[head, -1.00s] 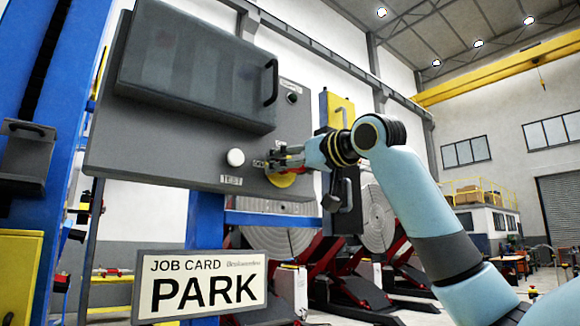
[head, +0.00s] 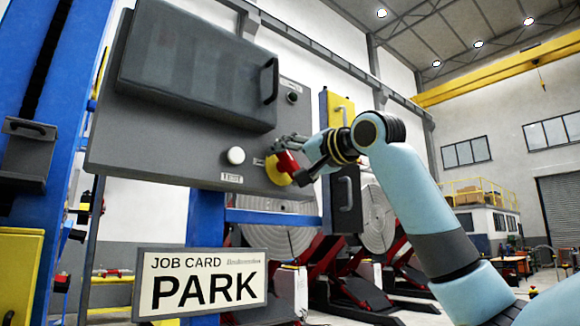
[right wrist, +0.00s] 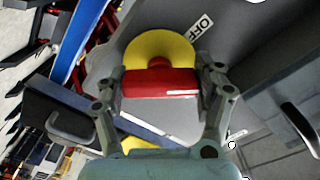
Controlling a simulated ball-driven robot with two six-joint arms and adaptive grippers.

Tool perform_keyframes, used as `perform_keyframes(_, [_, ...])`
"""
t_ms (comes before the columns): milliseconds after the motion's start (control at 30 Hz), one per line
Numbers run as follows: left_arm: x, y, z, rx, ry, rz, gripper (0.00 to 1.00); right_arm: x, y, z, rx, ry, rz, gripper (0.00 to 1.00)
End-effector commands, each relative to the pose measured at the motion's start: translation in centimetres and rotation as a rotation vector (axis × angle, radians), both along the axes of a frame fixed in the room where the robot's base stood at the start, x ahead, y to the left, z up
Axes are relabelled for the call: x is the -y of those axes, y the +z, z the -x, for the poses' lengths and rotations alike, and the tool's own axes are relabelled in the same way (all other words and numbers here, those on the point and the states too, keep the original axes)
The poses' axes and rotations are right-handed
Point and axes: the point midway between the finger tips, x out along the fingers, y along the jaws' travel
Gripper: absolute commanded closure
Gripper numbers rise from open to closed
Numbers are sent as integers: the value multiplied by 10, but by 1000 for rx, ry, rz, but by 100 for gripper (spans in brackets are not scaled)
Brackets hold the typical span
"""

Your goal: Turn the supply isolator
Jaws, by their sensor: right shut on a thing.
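The supply isolator is a red handle (right wrist: 160,84) on a round yellow plate (right wrist: 158,46), with an "OFF" label (right wrist: 201,34) beside the plate in the right wrist view. In the head view the red handle (head: 288,163) and yellow plate (head: 274,172) sit low on the right of the grey panel (head: 180,160). My right gripper (head: 292,156) is shut on the red handle, one finger at each end of it in the right wrist view (right wrist: 161,92). The fingers partly cover the handle in the head view. My left gripper is not in view.
A white round button (head: 235,156) with a "TEST" label is left of the isolator. A dark cover with a handle (head: 195,70) stands out above. A "JOB CARD PARK" sign (head: 200,285) is below. Dark box (head: 347,200) hangs right of the panel.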

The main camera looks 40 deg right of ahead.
Motion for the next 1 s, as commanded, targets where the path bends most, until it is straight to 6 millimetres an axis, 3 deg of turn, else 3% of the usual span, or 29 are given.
perform_keyframes(600, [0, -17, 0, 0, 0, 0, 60, 1, 1, 0, -37, -1, -550, 63])
perform_keyframes(1000, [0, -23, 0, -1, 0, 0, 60, 1, 1, 0, -54, -2, -743, 63])
